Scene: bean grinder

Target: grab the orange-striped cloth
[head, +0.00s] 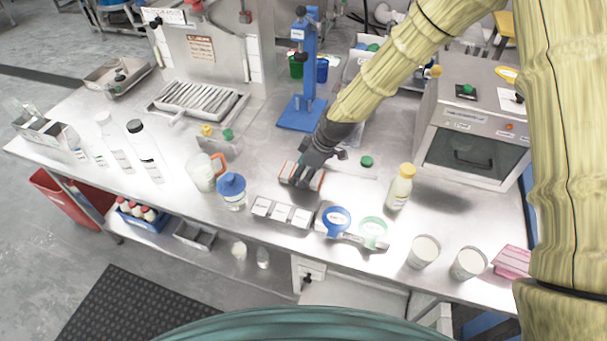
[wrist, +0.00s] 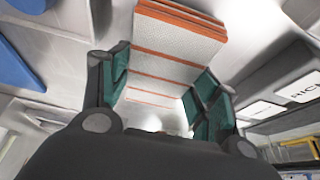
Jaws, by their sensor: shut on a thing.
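The orange-striped cloth (wrist: 172,52) is white with orange stripes and looks folded into a thick pad. In the wrist view it sits between the two fingers of my gripper (wrist: 160,95), and its far end reaches past the fingertips. In the head view the cloth (head: 288,172) lies at the middle of the steel table, partly hidden under my gripper (head: 308,174). My gripper is shut on the cloth. I cannot tell whether the cloth is still touching the table.
A row of small labelled boxes (head: 282,213) stands in front of the cloth. A blue-lidded jar (head: 232,190) is to the left, a yellow-capped bottle (head: 400,187) to the right. A blue stand (head: 306,80) rises behind. A steel oven-like box (head: 470,135) is at the right.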

